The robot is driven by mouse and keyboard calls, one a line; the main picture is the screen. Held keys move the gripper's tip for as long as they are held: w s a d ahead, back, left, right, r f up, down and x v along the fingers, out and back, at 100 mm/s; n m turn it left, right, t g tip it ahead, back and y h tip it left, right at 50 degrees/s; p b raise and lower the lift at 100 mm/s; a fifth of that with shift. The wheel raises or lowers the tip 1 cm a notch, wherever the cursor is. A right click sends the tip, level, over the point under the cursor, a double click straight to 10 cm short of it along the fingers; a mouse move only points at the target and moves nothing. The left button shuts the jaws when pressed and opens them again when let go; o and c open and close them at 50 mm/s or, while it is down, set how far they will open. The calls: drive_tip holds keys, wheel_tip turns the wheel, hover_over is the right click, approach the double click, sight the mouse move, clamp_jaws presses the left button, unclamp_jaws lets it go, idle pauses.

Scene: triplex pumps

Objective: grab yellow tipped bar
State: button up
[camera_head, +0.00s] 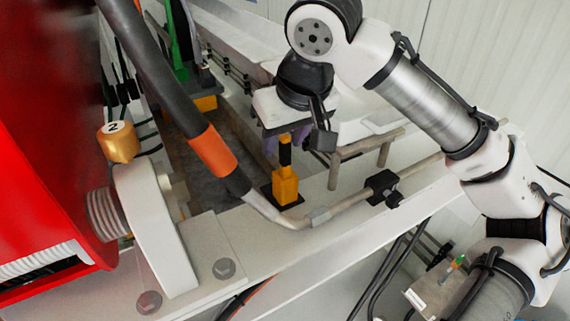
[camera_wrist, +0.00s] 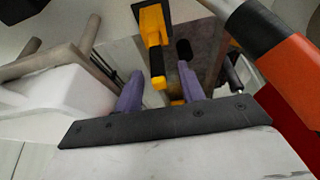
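A yellow upright bar (camera_head: 286,187) with a black upper section stands on a small black base on the pale beam in the head view. Some yellow also shows above the black section, just under my gripper. In the wrist view the yellow bar (camera_wrist: 153,28) runs down from its dark base to between the fingers. My gripper (camera_wrist: 160,72) has two purple fingers spread apart, one on each side of the bar's near end. In the head view my gripper (camera_head: 286,145) is directly above the bar, and its fingers are partly hidden. I cannot tell whether either finger touches the bar.
A thick dark hose with an orange band (camera_head: 212,151) passes close left of the bar and also shows in the wrist view (camera_wrist: 294,62). A metal rail (camera_head: 362,148) stands to the right. A red machine (camera_head: 45,140) fills the left side.

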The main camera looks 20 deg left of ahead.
clamp_jaws()
idle(0.6)
